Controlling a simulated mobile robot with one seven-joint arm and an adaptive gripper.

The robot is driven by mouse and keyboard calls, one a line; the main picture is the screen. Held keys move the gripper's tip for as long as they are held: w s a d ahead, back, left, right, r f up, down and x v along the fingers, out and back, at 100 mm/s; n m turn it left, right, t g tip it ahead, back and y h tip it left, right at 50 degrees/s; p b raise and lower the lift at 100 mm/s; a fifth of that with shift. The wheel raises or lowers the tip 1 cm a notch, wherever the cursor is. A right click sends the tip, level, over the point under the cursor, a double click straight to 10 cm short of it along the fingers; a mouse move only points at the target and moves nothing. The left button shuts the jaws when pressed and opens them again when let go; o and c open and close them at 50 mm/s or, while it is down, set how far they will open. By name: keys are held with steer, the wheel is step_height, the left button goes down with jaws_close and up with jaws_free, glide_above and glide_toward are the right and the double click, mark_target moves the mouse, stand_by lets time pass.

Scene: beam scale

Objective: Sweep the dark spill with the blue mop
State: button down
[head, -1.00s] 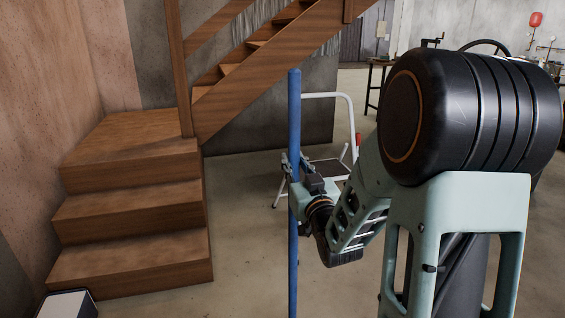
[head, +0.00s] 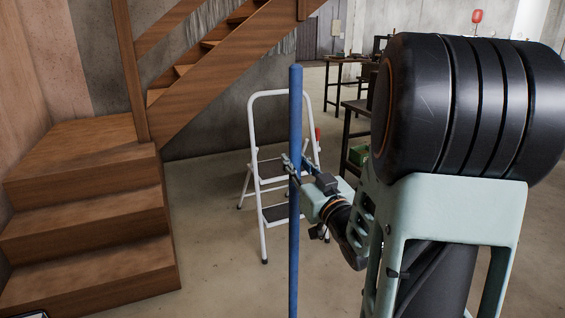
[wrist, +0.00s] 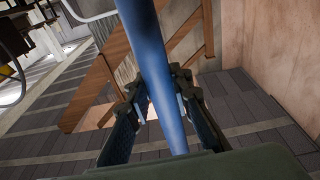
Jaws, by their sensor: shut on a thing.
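The blue mop's long handle (head: 295,110) stands upright in the middle of the head view and runs out of the bottom edge, so its lower end is hidden. My gripper (head: 292,166) is shut around the handle at about mid-height in that view. In the wrist view the blue handle (wrist: 158,75) passes between my two gripper fingers (wrist: 162,100). No dark spill shows in these frames.
Wooden steps (head: 85,220) rise at the left to a staircase (head: 215,75). A white stepladder (head: 262,190) stands behind the mop handle. Workbenches (head: 345,85) stand farther back. Concrete floor (head: 215,260) is clear between the steps and the stepladder.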

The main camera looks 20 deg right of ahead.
steer(key=s+d+b, duration=0.1)
steer(key=s+d, duration=0.8)
steer(key=d, duration=0.4)
steer(key=shift+s+d, duration=0.3)
steer(key=shift+s, duration=0.1)
steer(key=shift+r, duration=0.1)
steer(key=w+a+b, duration=0.2)
steer(key=w+a, duration=0.8)
steer(key=a, duration=0.4)
steer(key=w+a+b, duration=0.1)
steer(key=w+a, duration=1)
steer(key=a, duration=0.4)
steer(key=shift+a+b, duration=0.2)
steer(key=shift+b, duration=0.2)
stand_by(0.4)
steer(key=shift+d, duration=0.1)
